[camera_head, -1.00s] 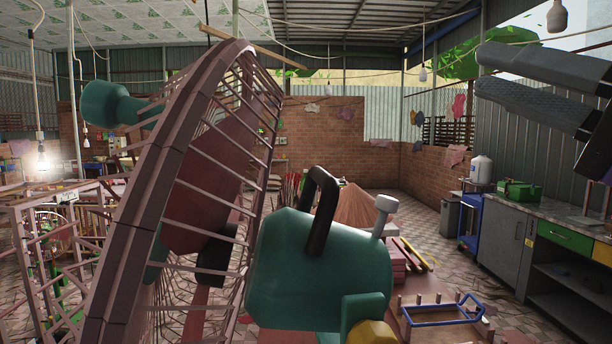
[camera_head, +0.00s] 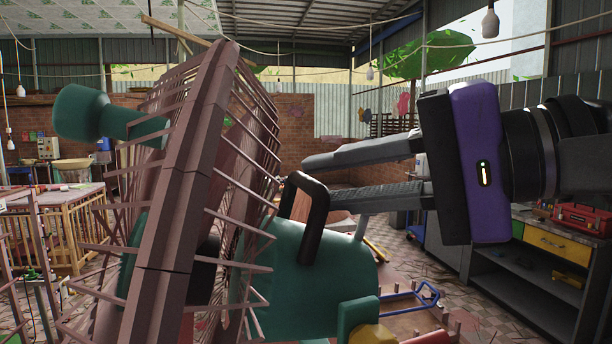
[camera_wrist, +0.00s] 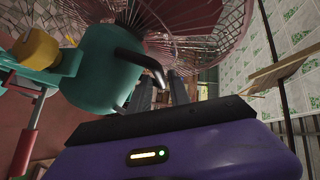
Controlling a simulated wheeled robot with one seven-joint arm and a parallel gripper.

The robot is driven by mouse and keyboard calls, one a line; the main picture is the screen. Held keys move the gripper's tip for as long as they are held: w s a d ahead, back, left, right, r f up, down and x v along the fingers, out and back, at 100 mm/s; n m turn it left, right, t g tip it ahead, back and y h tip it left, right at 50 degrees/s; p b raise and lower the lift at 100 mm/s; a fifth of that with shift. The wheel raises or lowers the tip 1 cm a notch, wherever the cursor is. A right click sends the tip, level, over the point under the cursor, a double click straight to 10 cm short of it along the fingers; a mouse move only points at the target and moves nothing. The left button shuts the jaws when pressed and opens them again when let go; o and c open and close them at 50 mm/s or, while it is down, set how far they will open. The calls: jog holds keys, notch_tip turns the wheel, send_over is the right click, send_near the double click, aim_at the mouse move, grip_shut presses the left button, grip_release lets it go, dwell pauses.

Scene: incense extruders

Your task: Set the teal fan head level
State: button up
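The teal fan head's motor housing (camera_head: 310,275) stands at the centre of the head view, with a black loop handle (camera_head: 318,225) on top. Its pinkish-brown wire cage (camera_head: 190,170) rises to the left, seen nearly edge-on and leaning. A teal knob-shaped part (camera_head: 85,113) sticks out beyond the cage. My gripper (camera_head: 318,177) comes from the right, fingers apart, tips close to the top of the handle. In the wrist view the handle (camera_wrist: 145,63) curves towards the fingertips (camera_wrist: 160,78); whether it is between them or touching, I cannot tell.
A yellow knob (camera_head: 370,335) sits low on the fan's mount. A grey workbench (camera_head: 520,262) with a red toolbox (camera_head: 583,218) stands at the right. A blue-framed rack (camera_head: 412,300) is on the floor behind the fan. Wooden frames (camera_head: 50,225) stand at the left.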

jog(key=shift+x, duration=1.65)
grip_shut()
